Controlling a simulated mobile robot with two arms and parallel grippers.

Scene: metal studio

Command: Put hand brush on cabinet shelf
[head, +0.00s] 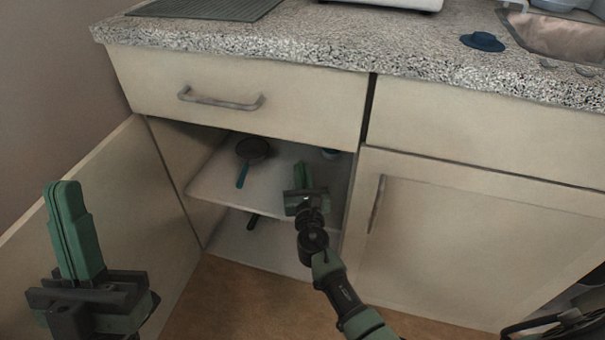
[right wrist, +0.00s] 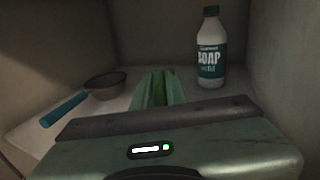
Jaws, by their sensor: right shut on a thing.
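My right gripper (head: 301,172) is inside the open cabinet, over the upper shelf (head: 210,187). In the right wrist view its fingers (right wrist: 160,88) are close together, with a strip of brighter green between them. It is shut on this thing, presumably the hand brush; its shape is mostly hidden by the fingers and gripper body. I cannot tell whether it touches the shelf. My left gripper (head: 67,225) is empty, in front of the open cabinet door, with its fingers together.
A dark round pan or sieve with a teal handle (head: 243,175) lies on the shelf, left of my right gripper. A white soap bottle (right wrist: 211,50) stands at the back right. A dark handle (head: 253,221) shows on the cabinet's lower level. The door (head: 120,200) is open left.

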